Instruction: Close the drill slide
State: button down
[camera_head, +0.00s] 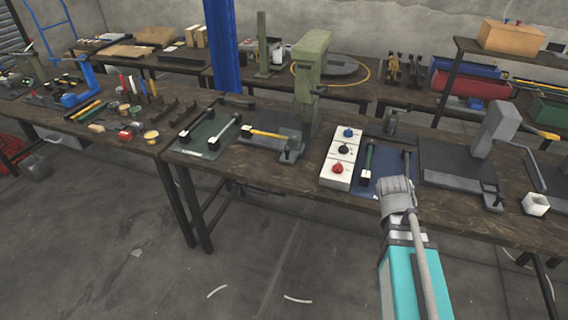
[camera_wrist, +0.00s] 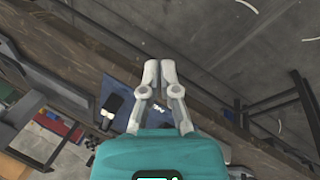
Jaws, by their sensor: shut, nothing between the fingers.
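A blue plate (camera_head: 378,185) lies near the bench's front edge with two bar-like parts on it, one green with a dark end (camera_head: 368,160) and one dark (camera_head: 406,162). It looks like a slide, but I cannot tell for sure that it is the drill slide or how far open it stands. My gripper (camera_head: 397,184) is shut and empty, over or just in front of the plate's front right part, and hides some of it. In the wrist view my fingers (camera_wrist: 160,68) are together, with the blue plate (camera_wrist: 126,88) behind them. Contact cannot be told.
A white box (camera_head: 343,152) with blue, black and red knobs stands left of the plate. A grey press (camera_head: 497,125) stands to the right and a green press (camera_head: 311,75) to the left. A green mat (camera_head: 205,143) with similar bars lies further left. Open floor is in front.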

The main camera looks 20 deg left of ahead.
aim_at(286, 153)
jog(key=w+a+f+n+t+h+b, duration=0.1)
jog(key=w+a+n+t+b, duration=0.35)
jog(key=a+n, duration=0.3)
jog(key=w+a+f+n+t+h+b, duration=0.2)
jog(key=w+a+n+t+b, duration=0.3)
jog(key=a, duration=0.4)
jog(key=a+r+n+t+y+b, duration=0.1)
jog(key=a+n+t+y+b, duration=0.4)
jog(key=a+n, duration=1.2)
jog(key=a+t+b, duration=0.1)
jog(key=a+b, duration=0.2)
jog(key=a, duration=0.5)
jog(key=shift+s+a+r+y+b, duration=0.15)
jog(key=shift+s+y+b, duration=0.1)
jog(key=shift+y+b, duration=0.05)
jog(key=shift+w+n, duration=0.1)
jog(key=shift+n, duration=0.15)
jog(key=w, duration=1.4)
jog(key=shift+d, duration=0.3)
